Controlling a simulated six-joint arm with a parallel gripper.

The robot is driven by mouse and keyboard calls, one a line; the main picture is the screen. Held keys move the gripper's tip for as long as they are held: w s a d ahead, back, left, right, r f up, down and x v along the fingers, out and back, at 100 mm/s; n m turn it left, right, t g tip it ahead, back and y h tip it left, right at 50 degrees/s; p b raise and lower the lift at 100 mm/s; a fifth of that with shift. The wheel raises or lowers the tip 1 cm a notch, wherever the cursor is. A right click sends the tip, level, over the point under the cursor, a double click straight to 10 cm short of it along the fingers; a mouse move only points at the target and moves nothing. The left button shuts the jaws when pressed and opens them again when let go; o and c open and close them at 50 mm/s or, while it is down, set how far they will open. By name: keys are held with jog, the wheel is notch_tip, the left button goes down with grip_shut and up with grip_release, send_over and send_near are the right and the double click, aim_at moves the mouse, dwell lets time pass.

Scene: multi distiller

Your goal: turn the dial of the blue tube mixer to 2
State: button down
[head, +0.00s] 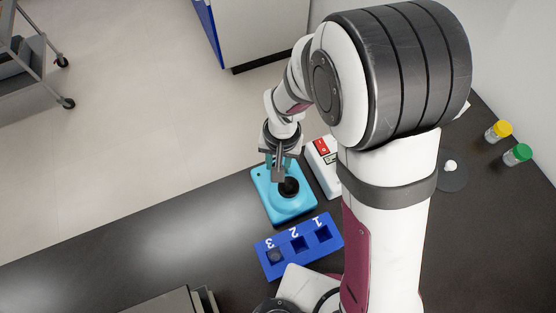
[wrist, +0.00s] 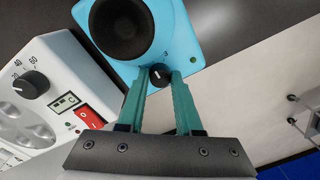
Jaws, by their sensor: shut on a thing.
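The blue tube mixer (head: 262,187) stands on the dark bench in the head view, with a round black cup (head: 289,187) on top. In the wrist view the mixer (wrist: 178,30) fills the top middle, its black cup (wrist: 122,27) at the upper left. Its small black dial (wrist: 160,73) has a white pointer line. My gripper (wrist: 160,80) is shut on the dial, with one teal finger on each side. In the head view my gripper (head: 279,170) is at the mixer's far edge and hides the dial.
A white device (head: 322,165) with a red switch and a numbered knob (wrist: 31,84) stands close beside the mixer. A blue rack (head: 300,245) marked 1, 2, 3 lies nearer. Yellow-capped (head: 498,131) and green-capped (head: 517,154) vials stand far right. The bench left of the mixer is clear.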

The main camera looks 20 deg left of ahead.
jog(key=c, duration=0.6)
grip_release()
jog(key=r, duration=1.5)
jog(key=shift+d+r, duration=0.4)
jog(key=s+d+m, duration=0.2)
jog(key=s+d, duration=0.2)
jog(key=d, duration=0.1)
jog(key=s+d+m, duration=0.3)
jog(key=s+d, duration=0.1)
jog(key=d, duration=0.2)
jog(key=s+d+r+m+y, duration=0.1)
jog(key=s+d+m, duration=0.1)
jog(key=s+d, duration=0.3)
jog(key=shift+d+m, duration=0.4)
jog(key=shift+d, duration=0.3)
